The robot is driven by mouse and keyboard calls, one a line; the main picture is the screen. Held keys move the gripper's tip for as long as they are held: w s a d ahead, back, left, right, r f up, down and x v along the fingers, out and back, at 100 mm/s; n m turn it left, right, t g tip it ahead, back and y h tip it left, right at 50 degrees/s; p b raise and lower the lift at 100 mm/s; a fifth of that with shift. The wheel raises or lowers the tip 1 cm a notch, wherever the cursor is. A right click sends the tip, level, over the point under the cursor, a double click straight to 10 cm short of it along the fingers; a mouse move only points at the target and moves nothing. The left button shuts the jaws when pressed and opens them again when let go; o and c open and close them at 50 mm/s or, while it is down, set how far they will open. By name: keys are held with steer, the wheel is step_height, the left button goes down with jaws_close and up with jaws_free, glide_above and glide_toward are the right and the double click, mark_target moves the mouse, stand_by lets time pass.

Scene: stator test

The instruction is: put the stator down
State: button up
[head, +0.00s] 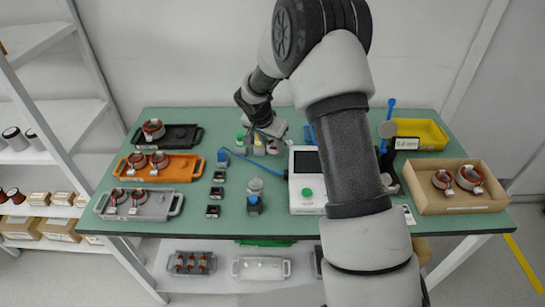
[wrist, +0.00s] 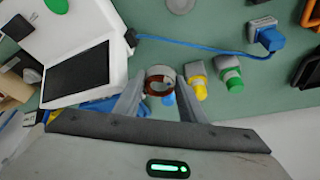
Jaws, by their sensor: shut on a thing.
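My gripper (wrist: 160,100) is shut on a stator (wrist: 160,78), a small ring with copper-brown windings, held between the fingertips in the wrist view. In the head view my gripper (head: 268,128) is over the back middle of the green table (head: 225,120), left of the white tester (head: 306,160); the held stator cannot be made out there. Other stators sit in the black tray (head: 190,146), the orange tray (head: 180,168), the grey tray (head: 165,208) and the cardboard box (head: 470,205). The gap between the held stator and the table cannot be told.
Yellow-capped (wrist: 197,88) and green-capped (wrist: 231,82) pieces stand close beside the gripper. A blue cable (wrist: 200,45) runs from the tester to a blue plug (wrist: 270,40). A yellow bin (head: 425,133) is at the back right.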

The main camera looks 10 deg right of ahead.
step_height(320, 180, up, 9)
steer(key=w+d+f+m+b, duration=0.2)
steer(key=w+d+f+b, duration=0.1)
steer(key=w+d, duration=0.65)
steer(key=w+d+f+m+g+h+b, duration=0.1)
steer(key=d+f, duration=0.1)
steer(key=d, duration=0.6)
steer(key=w+d+f+m+b, duration=0.1)
steer(key=d+f+m, duration=0.1)
steer(key=d, duration=0.5)
step_height(320, 180, down, 10)
steer(key=shift+d+r, duration=0.1)
steer(key=shift+b, duration=0.4)
steer(key=o, duration=1.3)
steer(key=shift+c, duration=0.2)
